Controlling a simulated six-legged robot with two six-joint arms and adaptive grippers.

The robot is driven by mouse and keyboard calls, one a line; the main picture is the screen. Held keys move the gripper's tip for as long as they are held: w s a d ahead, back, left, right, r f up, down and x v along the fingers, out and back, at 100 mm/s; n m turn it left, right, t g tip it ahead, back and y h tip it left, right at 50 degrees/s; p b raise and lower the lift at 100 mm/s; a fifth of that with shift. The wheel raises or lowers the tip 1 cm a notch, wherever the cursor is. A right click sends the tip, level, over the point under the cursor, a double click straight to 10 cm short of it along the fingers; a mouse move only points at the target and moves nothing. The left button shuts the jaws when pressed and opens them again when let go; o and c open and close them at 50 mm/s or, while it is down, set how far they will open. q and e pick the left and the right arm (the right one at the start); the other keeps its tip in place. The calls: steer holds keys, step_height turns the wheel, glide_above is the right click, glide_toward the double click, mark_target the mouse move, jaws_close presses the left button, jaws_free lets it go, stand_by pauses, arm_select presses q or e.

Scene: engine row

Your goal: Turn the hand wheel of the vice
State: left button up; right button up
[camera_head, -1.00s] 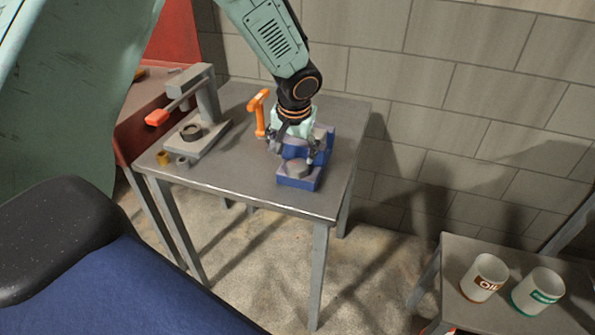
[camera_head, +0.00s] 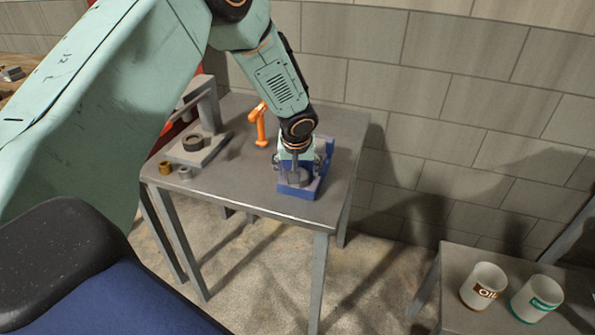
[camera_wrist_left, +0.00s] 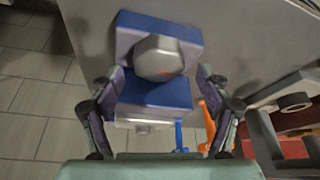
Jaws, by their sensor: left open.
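The blue vice (camera_head: 298,192) stands on the grey table. In the left wrist view the vice (camera_wrist_left: 160,92) shows as blue blocks with a grey, many-sided round piece (camera_wrist_left: 160,56) on it, which looks like the hand wheel. My left gripper (camera_head: 299,172) points down over the vice in the head view and partly hides the wheel. In the left wrist view my left gripper (camera_wrist_left: 163,84) is open, with one finger on each side of the vice. The wheel lies between and beyond the fingertips; I cannot tell whether they touch it. My right gripper is not in view.
An orange tool (camera_head: 259,124) stands close left of the vice. A grey arbor press (camera_head: 200,142) and small metal rings (camera_head: 166,168) are at the table's left. Two cups (camera_head: 485,285) stand on a lower table at right. A block wall is behind.

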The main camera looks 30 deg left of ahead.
arm_select(q)
steer(key=shift+w+a+f, duration=0.15)
steer(key=shift+w+f, duration=0.05)
steer(key=shift+f, duration=0.25)
steer(key=shift+w+f, duration=0.15)
steer(key=shift+f, duration=0.15)
steer(key=shift+r, duration=0.1)
steer(key=c, duration=1.2)
steer(key=shift+o, duration=0.2)
